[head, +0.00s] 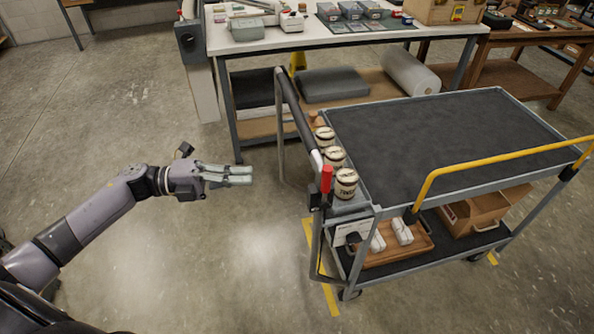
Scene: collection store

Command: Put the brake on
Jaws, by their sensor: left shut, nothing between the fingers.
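A grey utility cart (455,178) with a dark top mat stands at the right. A red-gripped lever (326,178) stands roughly upright at the cart's near left corner, by the lower end of the push handle (296,118). A small black block sits at the lever's foot. My left gripper (250,175) is shut and empty, left of the lever and apart from it, with its fingers pointing right towards the cart. My right gripper is not in view.
Several labelled tins (346,183) stand along the cart's left end, close to the lever. A yellow rail (500,165) runs along the cart's near right side. The lower shelf holds a wooden tray (400,247) and a cardboard box (475,212). A white workbench (290,40) stands behind. Floor around my left arm is clear.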

